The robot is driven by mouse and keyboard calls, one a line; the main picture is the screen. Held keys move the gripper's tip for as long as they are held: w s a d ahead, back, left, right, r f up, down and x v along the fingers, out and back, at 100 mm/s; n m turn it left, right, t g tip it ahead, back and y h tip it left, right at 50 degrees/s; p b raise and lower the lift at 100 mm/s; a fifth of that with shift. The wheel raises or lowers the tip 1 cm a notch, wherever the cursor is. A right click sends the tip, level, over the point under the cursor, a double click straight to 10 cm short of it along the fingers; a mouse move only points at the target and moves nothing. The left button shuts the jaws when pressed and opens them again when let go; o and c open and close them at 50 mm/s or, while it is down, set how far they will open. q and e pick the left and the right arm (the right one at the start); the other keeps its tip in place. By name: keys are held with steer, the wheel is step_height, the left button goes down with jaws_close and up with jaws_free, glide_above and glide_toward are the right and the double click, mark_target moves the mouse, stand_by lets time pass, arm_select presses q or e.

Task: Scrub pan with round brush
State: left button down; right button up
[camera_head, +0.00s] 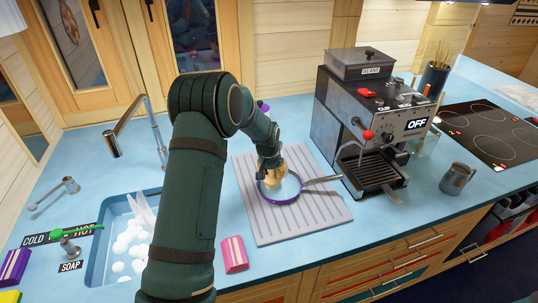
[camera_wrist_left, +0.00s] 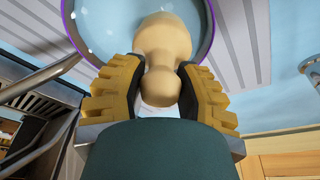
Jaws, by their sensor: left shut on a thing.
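A pan (camera_head: 290,191) with a purple rim lies on the grey ribbed drying mat, its metal handle pointing right. In the left wrist view the pan (camera_wrist_left: 76,32) has a pale interior with small white spots, and its handle runs off to the left. My left gripper (camera_head: 271,172) is over the pan, with its yellow-padded fingers shut on the knobbed pale wooden handle of the round brush (camera_wrist_left: 165,42). The brush is over the pan's interior; its lower end is hidden, so contact cannot be told. My right gripper is not in view.
The drying mat (camera_head: 258,227) has free room in front. A coffee machine (camera_head: 352,122) stands close behind the pan handle. A foamy sink (camera_head: 103,262) and faucet (camera_head: 133,125) are left. A pink sponge (camera_head: 234,254) lies nearby; a grey jug (camera_head: 456,179) stands right.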

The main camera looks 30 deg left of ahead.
arm_select(q)
steer(key=r, duration=0.2)
steer(key=r+p, duration=0.1)
steer(key=shift+w+d+r, duration=0.1)
steer(key=shift+d+r, duration=0.15)
steer(key=shift+r, duration=0.05)
steer(key=shift+a+r+p, duration=0.1)
steer(key=shift+r+p, duration=0.4)
steer(key=shift+r, duration=0.15)
steer(key=shift+r+p, duration=0.6)
steer(key=shift+r, duration=0.6)
steer(key=shift+f, duration=0.15)
